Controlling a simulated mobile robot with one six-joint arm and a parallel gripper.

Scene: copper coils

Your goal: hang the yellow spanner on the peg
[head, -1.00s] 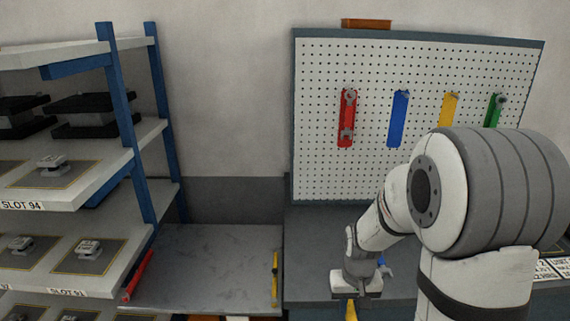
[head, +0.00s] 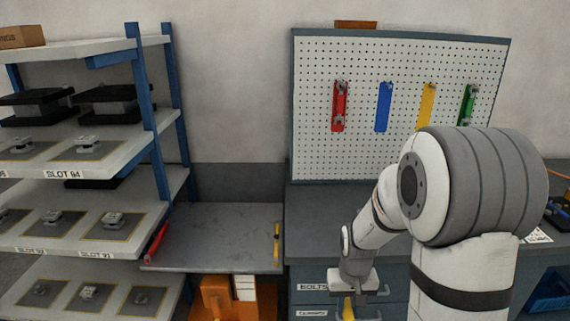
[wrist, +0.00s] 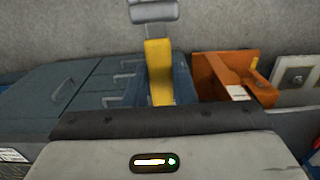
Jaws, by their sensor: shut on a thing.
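My gripper (head: 349,296) hangs low in front of the bench drawers in the head view. It is shut on the yellow spanner (head: 348,309), whose lower part shows below the gripper. In the wrist view the yellow spanner (wrist: 159,72) points away from my gripper, with a grey metal head (wrist: 152,11) at its far end. The pegboard (head: 400,60) stands at the back of the bench. It has a yellow strip (head: 427,107) with a small peg (head: 432,85) at its top and no spanner seen on it. My arm is below and in front of this strip.
Red (head: 338,106) and green (head: 467,105) strips hold spanners; the blue strip (head: 383,106) looks empty. The bench (head: 310,205) has drawers (head: 313,287) in front. A loaded shelf rack (head: 135,120) stands left, beside a low grey table (head: 215,235). An orange object (head: 215,298) is under that table.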

